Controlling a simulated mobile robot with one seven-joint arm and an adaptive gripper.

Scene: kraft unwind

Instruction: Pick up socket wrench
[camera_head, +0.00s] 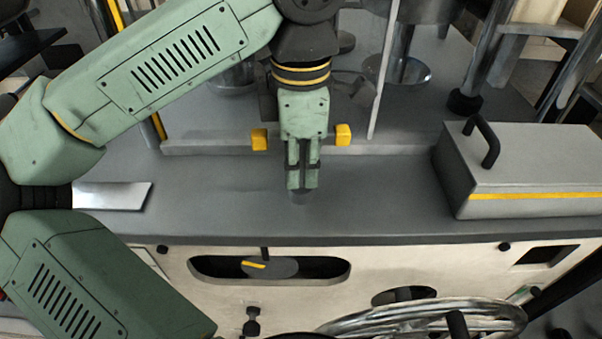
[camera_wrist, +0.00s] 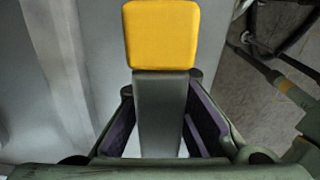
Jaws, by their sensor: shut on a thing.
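My gripper (camera_head: 303,184) points down over the grey bench top (camera_head: 220,200), near the middle. In the wrist view my gripper (camera_wrist: 162,135) is shut on a dark grey bar, which I take to be the socket wrench (camera_wrist: 160,110). A yellow block stands at the bar's upper end in that view. In the head view the fingers hide most of the bar, and a small dark patch shows just below the fingertips. Two yellow blocks show beside my gripper there; I cannot tell whether they belong to the wrench. Its contact with the bench is unclear.
A grey box (camera_head: 540,175) with a dark handle and yellow stripe stands at the right. A pale metal plate (camera_head: 112,196) lies at the left. A low ledge (camera_head: 210,145) runs behind my gripper. The bench front between the plate and the box is clear.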

